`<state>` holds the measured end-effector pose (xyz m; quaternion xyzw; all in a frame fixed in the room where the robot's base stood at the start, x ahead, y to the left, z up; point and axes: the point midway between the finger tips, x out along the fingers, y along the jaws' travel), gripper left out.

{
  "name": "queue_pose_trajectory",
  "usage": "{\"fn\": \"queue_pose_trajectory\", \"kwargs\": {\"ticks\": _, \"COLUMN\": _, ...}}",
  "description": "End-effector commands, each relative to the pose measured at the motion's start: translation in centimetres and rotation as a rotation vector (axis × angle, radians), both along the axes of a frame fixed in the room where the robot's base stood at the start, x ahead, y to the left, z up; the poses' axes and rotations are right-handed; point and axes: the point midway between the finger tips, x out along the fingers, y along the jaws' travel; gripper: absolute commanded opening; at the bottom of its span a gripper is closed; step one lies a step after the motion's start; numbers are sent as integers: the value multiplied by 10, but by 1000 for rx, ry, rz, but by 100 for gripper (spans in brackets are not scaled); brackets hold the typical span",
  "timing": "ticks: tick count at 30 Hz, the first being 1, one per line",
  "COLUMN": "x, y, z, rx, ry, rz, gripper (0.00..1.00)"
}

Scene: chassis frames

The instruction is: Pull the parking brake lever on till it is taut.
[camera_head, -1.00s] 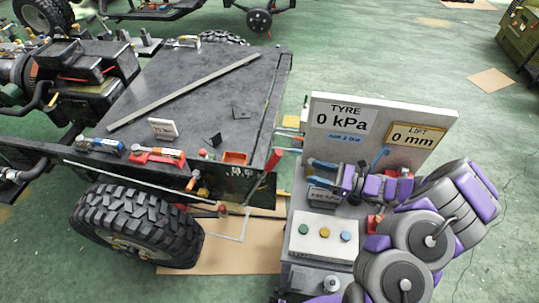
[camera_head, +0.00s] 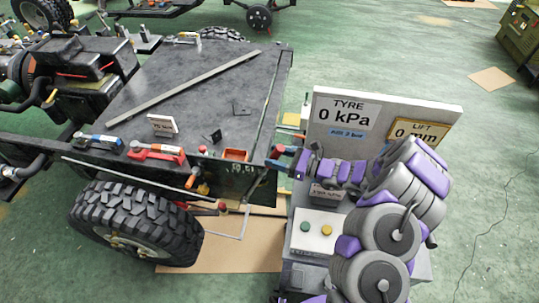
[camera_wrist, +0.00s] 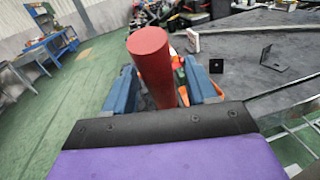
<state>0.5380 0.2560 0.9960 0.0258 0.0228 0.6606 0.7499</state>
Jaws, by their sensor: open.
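The parking brake lever shows as a thick red cylindrical grip (camera_wrist: 152,65) in the wrist view. It stands between the two blue fingers of my gripper (camera_wrist: 161,80), which are open on either side of it. I cannot tell whether either finger touches it. In the head view, my gripper (camera_head: 279,162) reaches left to the right edge of the black chassis deck (camera_head: 210,85). There the fingers hide most of the red grip, and its lower part is out of sight.
A console with a white panel reading TYRE 0 kPa (camera_head: 343,112) and coloured buttons stands beneath and behind my arm. A large tyre (camera_head: 135,222) is below.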

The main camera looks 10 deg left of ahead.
Motion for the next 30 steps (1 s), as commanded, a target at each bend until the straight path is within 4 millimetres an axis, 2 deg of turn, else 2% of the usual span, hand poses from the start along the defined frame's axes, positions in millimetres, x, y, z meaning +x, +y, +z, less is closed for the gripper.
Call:
{"fn": "queue_pose_trajectory", "kwargs": {"ticks": 3, "x": 2, "y": 15, "z": -1, "rx": -1, "ry": -1, "rz": 3, "gripper": 57}}
{"fn": "queue_pose_trajectory", "kwargs": {"ticks": 6, "x": 3, "y": 22, "z": 0, "rx": 0, "ry": -1, "rz": 0, "gripper": 57}}
{"fn": "queue_pose_trajectory", "kwargs": {"ticks": 17, "x": 4, "y": 26, "z": 0, "rx": -1, "ry": -1, "rz": -1, "gripper": 57}}
{"fn": "queue_pose_trajectory", "kwargs": {"ticks": 30, "x": 4, "y": 25, "z": 0, "rx": -1, "ry": -1, "rz": -2, "gripper": 15}}
